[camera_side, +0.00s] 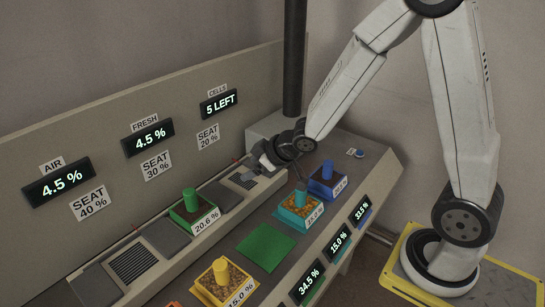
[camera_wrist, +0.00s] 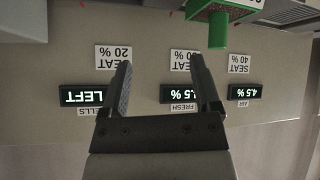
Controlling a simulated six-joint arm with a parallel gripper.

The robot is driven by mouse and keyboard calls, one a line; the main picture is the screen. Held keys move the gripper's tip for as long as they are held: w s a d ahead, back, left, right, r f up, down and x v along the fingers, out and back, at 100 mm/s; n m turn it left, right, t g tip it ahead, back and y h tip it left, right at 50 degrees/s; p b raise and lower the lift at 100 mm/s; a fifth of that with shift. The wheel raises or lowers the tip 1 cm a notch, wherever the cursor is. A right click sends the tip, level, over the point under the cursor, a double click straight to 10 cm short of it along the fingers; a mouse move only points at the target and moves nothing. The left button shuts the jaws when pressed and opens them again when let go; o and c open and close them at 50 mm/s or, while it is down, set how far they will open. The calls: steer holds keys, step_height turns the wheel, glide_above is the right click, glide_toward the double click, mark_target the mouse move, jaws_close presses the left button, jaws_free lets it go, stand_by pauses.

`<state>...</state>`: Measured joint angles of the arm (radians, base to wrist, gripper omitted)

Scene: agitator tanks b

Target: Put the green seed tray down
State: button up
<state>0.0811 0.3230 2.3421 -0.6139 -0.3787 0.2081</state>
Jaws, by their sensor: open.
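The green seed tray (camera_side: 183,222) has a green upright knob and a white label reading 20.6 %. It sits on the raised ledge along the back panel, between dark square plates. It also shows at the top of the wrist view (camera_wrist: 228,8), upside down and partly cut off. My gripper (camera_side: 262,163) is open and empty, to the right of the tray and apart from it, near the ledge's right end. In the wrist view its two fingers (camera_wrist: 160,65) stand wide apart with nothing between them.
A bare green mat (camera_side: 264,247) lies on the lower bench. A yellow tray (camera_side: 213,293), a teal tray (camera_side: 288,216) and a blue tray (camera_side: 318,187) stand there too. A dark post (camera_side: 294,60) rises behind my gripper. The back panel carries displays, including one reading 5 LEFT (camera_side: 219,104).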

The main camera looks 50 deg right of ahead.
steer(key=s+m+g+h, duration=0.2)
steer(key=s+m+g, duration=0.2)
steer(key=s, duration=1.1)
steer(key=g, duration=0.2)
steer(key=shift+s+f+g, duration=0.2)
steer(key=shift+f+g, duration=0.05)
steer(key=shift+g, duration=0.05)
